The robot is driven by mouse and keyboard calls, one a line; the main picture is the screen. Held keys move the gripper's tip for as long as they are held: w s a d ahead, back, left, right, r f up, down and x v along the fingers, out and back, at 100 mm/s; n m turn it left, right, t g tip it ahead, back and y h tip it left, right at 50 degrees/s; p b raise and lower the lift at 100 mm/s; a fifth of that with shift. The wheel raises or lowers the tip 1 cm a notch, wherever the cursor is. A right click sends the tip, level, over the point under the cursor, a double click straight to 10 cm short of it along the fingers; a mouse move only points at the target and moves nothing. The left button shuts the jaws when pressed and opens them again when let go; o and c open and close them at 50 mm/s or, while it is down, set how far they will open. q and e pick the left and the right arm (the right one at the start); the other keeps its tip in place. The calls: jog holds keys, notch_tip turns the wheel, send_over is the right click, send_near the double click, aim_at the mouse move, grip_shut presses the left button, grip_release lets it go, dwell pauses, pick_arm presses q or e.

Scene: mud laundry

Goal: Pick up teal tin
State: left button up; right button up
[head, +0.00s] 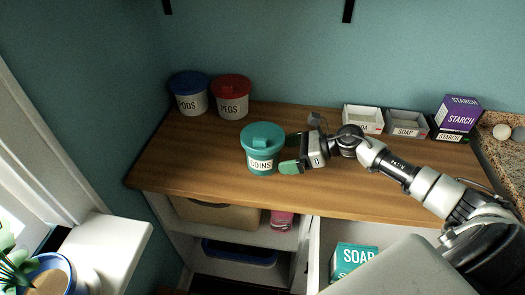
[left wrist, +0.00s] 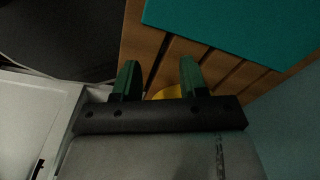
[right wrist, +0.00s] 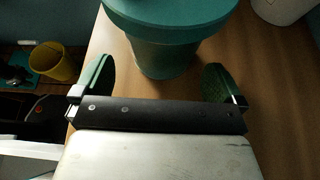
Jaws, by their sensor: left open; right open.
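The teal tin (head: 260,158), labelled COINS, stands upright on the wooden counter (head: 200,160) near its front edge. My right gripper (head: 291,154) is open just to the right of the tin, its green fingertips pointing at it. In the right wrist view the tin (right wrist: 165,50) stands ahead, between the lines of the two open fingers (right wrist: 160,80), and shows no clear contact with them. My left gripper (left wrist: 158,78) is open and empty in the left wrist view, away from the counter; it does not show in the head view.
A blue-lidded PODS tin (head: 189,95) and a red-lidded PEGS tin (head: 232,98) stand at the back left. SOAP tray (head: 407,124), a white tray (head: 362,120) and purple STARCH boxes (head: 459,113) stand at the back right. Shelves with bins lie below. The counter's left part is clear.

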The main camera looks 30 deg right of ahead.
aim_at(274, 156)
jog(key=p+x, duration=0.2)
jog(key=x, duration=0.2)
jog(key=shift+w+a+f, duration=0.1)
jog(key=shift+w+f, duration=0.15)
jog(key=shift+w+a+f, duration=0.25)
jog(key=shift+a+f, duration=0.05)
jog(key=shift+a, duration=0.05)
pick_arm(q)
jog(key=w+r, duration=0.2)
jog(key=shift+w+r, duration=0.2)
jog(key=shift+r, duration=0.1)
jog(key=shift+s+a, duration=0.1)
jog(key=shift+s, duration=0.25)
pick_arm(e)
jog(key=c, duration=0.7)
